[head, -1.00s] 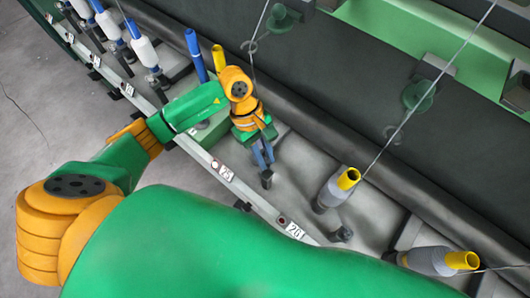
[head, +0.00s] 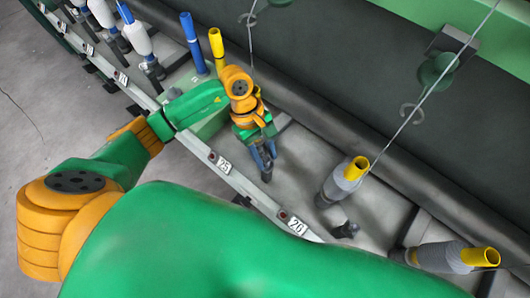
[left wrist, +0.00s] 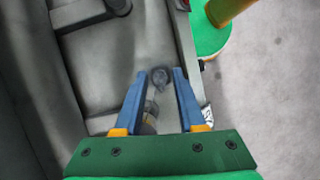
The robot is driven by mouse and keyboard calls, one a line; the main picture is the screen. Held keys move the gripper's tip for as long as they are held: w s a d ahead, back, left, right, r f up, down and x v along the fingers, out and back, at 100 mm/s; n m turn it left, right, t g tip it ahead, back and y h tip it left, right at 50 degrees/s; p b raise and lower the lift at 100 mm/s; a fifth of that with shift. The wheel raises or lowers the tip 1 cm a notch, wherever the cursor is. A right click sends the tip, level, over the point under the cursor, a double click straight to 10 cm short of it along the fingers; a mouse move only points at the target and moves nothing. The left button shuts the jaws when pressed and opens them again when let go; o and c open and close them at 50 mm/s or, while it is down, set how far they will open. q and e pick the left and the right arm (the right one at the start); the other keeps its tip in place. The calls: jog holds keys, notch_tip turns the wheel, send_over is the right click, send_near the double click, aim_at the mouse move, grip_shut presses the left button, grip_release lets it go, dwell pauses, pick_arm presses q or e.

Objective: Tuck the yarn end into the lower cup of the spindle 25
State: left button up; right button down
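My left gripper (head: 266,170) points down at the spindle rail, beside the label 25 (head: 223,166). In the left wrist view its two blue fingers (left wrist: 160,74) stand apart. A small dark knob (left wrist: 161,76) shows between and beyond the tips, and a grey rounded piece (left wrist: 149,118) lies further back between the fingers. I cannot tell whether either touches a finger. A yellow tube (head: 216,48) rises behind the gripper; its lower part is hidden, and so is the lower cup of spindle 25. A thin yarn (head: 251,40) runs down behind my wrist; its end is not visible. My right gripper is not in view.
A grey bobbin with a yellow top (head: 345,180) stands near the label 26 (head: 297,225), with another (head: 450,257) further right. A blue tube (head: 193,45) and white bobbins (head: 137,40) stand to the left. A dark roller (head: 310,90) runs behind.

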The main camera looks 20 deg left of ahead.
pick_arm(q)
jog(key=shift+o, duration=0.6)
jog(key=shift+r, duration=0.3)
notch_tip(320, 180, up, 3)
jog(key=shift+s, duration=0.1)
jog(key=s+d+r+b, duration=0.4)
jog(key=s+r+b, duration=0.2)
jog(key=s+r, duration=0.3)
jog(key=s, duration=0.4)
jog(key=shift+r, duration=0.25)
jog(key=shift+s, duration=0.1)
